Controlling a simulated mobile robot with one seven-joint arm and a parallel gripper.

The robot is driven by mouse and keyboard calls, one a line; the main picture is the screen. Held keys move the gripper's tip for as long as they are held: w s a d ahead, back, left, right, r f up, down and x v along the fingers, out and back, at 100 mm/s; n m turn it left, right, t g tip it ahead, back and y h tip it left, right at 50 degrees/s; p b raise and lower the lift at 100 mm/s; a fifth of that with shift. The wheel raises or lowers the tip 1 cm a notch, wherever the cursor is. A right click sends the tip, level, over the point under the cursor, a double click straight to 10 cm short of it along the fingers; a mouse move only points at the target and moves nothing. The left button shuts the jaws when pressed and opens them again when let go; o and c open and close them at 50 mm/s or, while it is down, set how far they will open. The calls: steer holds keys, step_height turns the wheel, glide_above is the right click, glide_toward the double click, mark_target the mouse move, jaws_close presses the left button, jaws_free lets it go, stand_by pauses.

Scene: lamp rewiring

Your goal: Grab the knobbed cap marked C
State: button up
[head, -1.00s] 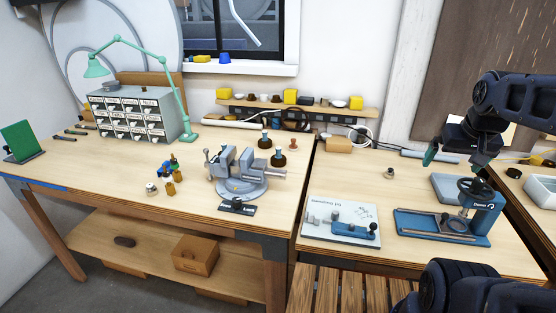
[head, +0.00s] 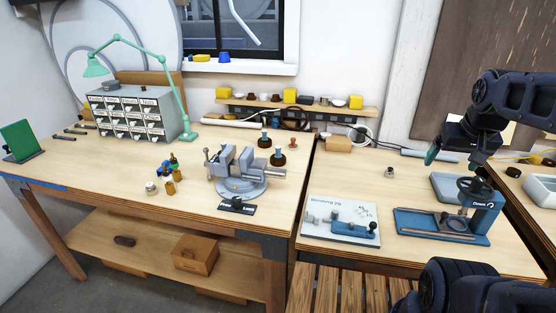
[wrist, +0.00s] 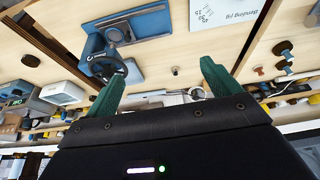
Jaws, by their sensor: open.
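No letter C can be read on anything in view, so I cannot tell for sure which thing is the knobbed cap. A small round grey-brown piece (head: 390,172) stands alone on the right bench, behind the bending jig; it may be the cap. A small dark piece (wrist: 175,71) shows between my fingers in the wrist view, probably the same one. My gripper (head: 455,157) is over the right bench, to the right of that piece and apart from it. Its green fingers are spread and empty in the wrist view (wrist: 162,72).
The bending jig (head: 341,220) lies at the bench's front. A vise (head: 238,175) and small brass parts (head: 170,188) are on the left bench. Bench surface around the small piece is clear.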

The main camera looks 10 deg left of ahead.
steer(key=w+a+r+n+g, duration=0.1)
steer(key=w+a+r+n, duration=0.2)
steer(key=w, duration=0.4)
steer(key=w+a+r+n, duration=0.1)
steer(key=w+a+n, duration=0.2)
steer(key=w+a, duration=0.3)
steer(key=n+g, duration=0.4)
steer(key=n, duration=0.9)
glide_above(278, 156)
steer(key=w, duration=0.1)
step_height(278, 156, down, 18)
steer(key=shift+w+d+r, duration=0.1)
steer(key=shift+f, duration=0.5)
steer(key=f, duration=1)
steer(key=shift+a, duration=0.2)
steer(key=shift+c, duration=0.2)
